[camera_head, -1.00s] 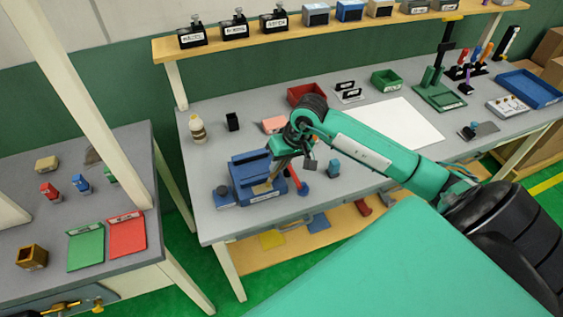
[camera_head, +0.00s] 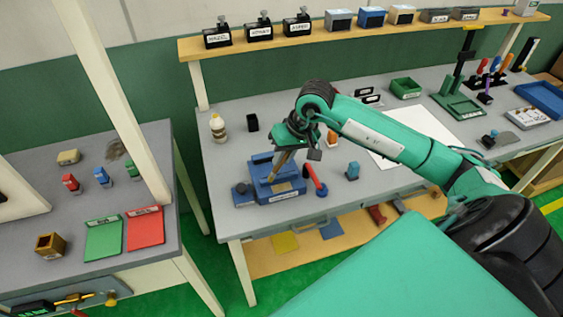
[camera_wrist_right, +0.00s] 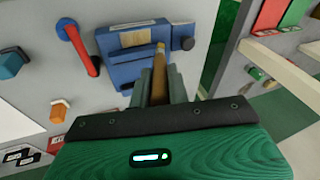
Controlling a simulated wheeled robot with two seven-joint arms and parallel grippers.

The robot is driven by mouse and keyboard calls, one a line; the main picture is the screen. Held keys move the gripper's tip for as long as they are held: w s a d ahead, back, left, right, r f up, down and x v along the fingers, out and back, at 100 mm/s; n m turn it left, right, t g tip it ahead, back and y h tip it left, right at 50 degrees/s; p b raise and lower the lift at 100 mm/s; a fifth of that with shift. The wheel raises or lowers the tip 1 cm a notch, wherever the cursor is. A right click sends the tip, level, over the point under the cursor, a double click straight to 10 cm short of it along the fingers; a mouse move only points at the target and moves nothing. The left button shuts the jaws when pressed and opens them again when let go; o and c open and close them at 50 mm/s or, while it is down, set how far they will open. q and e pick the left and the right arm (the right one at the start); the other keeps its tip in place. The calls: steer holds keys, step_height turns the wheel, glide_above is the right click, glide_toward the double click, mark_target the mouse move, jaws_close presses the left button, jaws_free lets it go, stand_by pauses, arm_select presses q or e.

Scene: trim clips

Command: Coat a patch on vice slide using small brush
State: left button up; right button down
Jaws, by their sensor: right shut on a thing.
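The blue vice (camera_head: 262,168) stands near the front left of the grey workbench, with a tan patch (camera_head: 283,187) on its slide. It also shows in the right wrist view (camera_wrist_right: 125,60). My right gripper (camera_head: 292,152) is above the vice, shut on a small brush (camera_wrist_right: 159,75) with a wooden-looking handle. The brush slants down, its tip at or just above the slide; contact cannot be told. The gripper fingers (camera_wrist_right: 160,92) flank the brush in the wrist view. The red-handled vice lever (camera_head: 314,178) is to the right. My left gripper is not in view.
A blue stamp-like block (camera_head: 352,171) stands right of the vice. A white bottle (camera_head: 217,128) and a black cup (camera_head: 252,122) stand behind. Side table (camera_head: 70,210) at left holds green and red mats. The bench front right of the vice is mostly clear.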

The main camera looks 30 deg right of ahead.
steer(key=r, duration=0.2)
steer(key=shift+a+r, duration=0.2)
steer(key=shift+r, duration=0.15)
steer(key=shift+d+r+p, duration=0.15)
steer(key=shift+r+p, duration=0.2)
steer(key=shift+r, duration=0.2)
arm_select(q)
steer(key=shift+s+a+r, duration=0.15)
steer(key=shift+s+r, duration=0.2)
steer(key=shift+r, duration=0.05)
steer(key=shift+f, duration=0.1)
arm_select(e)
steer(key=shift+f, duration=0.1)
steer(key=shift+f+b, duration=0.55)
steer(key=shift+b, duration=0.5)
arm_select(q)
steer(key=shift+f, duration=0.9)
arm_select(e)
steer(key=shift+r, duration=0.1)
